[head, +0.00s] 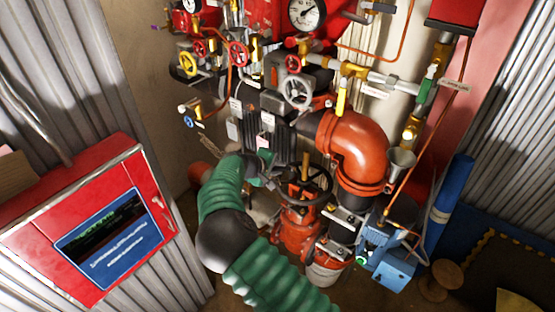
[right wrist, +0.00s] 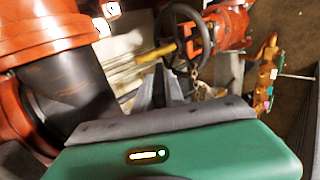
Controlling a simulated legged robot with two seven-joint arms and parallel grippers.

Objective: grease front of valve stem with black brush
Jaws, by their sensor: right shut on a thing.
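The valve stem (head: 305,164) is a brass-coloured rod rising through the dark handwheel (head: 306,188) of a red valve (head: 298,232). The stem (right wrist: 157,53) and handwheel (right wrist: 186,36) also show beyond my fingers in the right wrist view. My right gripper (head: 268,178) is left of the handwheel, shut on a small dark thing that I take for the black brush. The fingers (right wrist: 163,88) in the right wrist view point toward the stem, with a visible gap between. The brush's tip and bristles cannot be made out. My left gripper is not in view.
A large orange pipe elbow (head: 359,145) stands right of the stem. Gauges, small coloured valves and copper pipes crowd the wall above. A blue device (head: 388,262) is at lower right. A red panel with a screen (head: 108,239) is at left.

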